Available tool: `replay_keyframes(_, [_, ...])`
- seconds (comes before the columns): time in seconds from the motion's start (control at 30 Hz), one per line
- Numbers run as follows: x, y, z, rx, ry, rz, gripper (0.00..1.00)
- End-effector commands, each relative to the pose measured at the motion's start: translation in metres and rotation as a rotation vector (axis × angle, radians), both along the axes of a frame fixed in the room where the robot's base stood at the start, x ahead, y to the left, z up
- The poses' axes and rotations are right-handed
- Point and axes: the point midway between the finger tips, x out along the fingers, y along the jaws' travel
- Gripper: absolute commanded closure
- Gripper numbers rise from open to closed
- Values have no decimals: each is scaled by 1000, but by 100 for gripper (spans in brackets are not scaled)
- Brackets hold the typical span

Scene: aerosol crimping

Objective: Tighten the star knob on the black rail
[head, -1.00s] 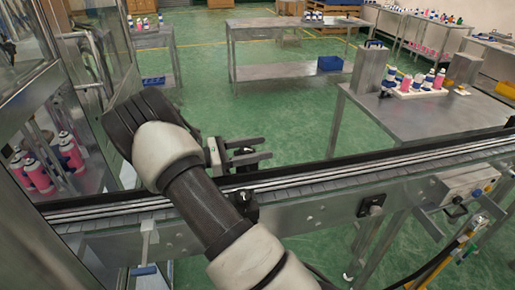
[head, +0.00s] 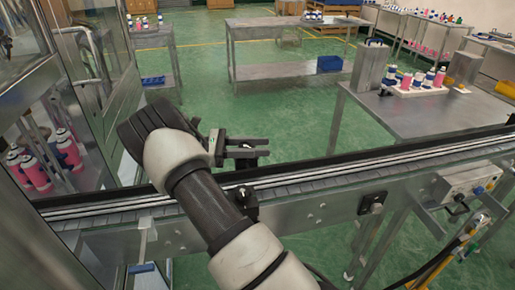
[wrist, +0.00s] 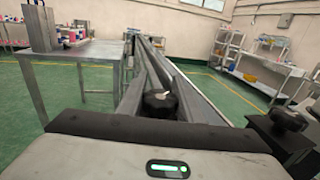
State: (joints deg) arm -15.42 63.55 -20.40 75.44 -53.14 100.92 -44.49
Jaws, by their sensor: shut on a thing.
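The dark star knob (wrist: 160,104) is in the middle of the wrist view, just beyond the body of my gripper, beside the rail. In the head view, my gripper (head: 247,149) is over the far side of the black rail (head: 330,164), its two fingers pointing right. The jaws are shut on the star knob, which shows only as a dark shape between the fingers (head: 243,147). The fingertips are hidden in the wrist view behind the gripper's body. How tight the knob is cannot be told.
A second black knob (head: 245,200) on the conveyor's near side sits close to my forearm; it seems to show at the right in the wrist view (wrist: 289,118). Another black knob (head: 372,203) is farther right. A steel table (head: 430,115) holds cans. A glazed machine stands left.

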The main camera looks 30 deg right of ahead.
Motion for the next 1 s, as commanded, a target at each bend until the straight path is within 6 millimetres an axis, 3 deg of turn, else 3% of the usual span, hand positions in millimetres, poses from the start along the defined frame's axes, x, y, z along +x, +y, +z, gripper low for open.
replay_keyframes(0.43, [-8, 6, 1, -4, 0, -288, 90])
replay_keyframes(1.0, [-11, 9, -1, 1, 2, -389, 90])
